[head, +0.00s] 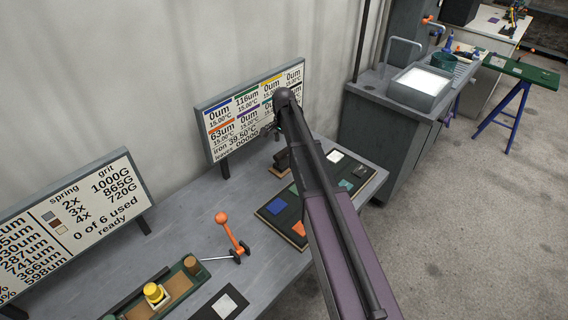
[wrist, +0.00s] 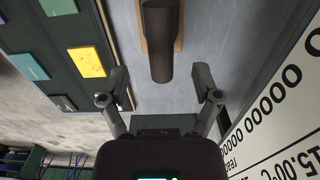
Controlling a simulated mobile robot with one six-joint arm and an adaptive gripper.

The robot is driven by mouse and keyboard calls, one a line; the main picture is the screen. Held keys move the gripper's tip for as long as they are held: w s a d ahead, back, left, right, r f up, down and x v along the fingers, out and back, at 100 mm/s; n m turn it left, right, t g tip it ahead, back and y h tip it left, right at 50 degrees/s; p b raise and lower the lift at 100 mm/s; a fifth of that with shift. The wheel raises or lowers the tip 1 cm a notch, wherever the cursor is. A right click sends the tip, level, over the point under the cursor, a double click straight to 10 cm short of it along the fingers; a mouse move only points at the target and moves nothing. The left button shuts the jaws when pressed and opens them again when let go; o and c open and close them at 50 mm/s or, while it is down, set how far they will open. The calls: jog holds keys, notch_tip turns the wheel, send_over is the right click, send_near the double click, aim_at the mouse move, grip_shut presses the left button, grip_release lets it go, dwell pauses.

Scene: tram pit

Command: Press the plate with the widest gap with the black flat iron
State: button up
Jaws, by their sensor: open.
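The black flat iron shows in the head view (head: 283,159) as a dark shape by a wooden rest, partly behind my arm. Its dark rounded handle (wrist: 158,40) is in the wrist view, above a wooden strip. My gripper (wrist: 160,78) is open, one finger on each side of the handle's near end, not visibly touching it. In the head view it is mostly hidden by my arm.
The readout panel (head: 213,145) behind the board reads 116um by green and 63um by orange; other legible gaps read 0um. It gives iron 39.50°C. An orange-knobbed lever (head: 222,218) and a spring panel (head: 107,190) stand left. A grey cabinet (head: 380,130) stands right.

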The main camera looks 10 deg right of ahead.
aim_at(283, 150)
jog(key=shift+f, duration=0.1)
dwell(0.3)
jog(key=shift+f+b, duration=2.55)
jog(key=shift+b, duration=0.05)
grip_shut()
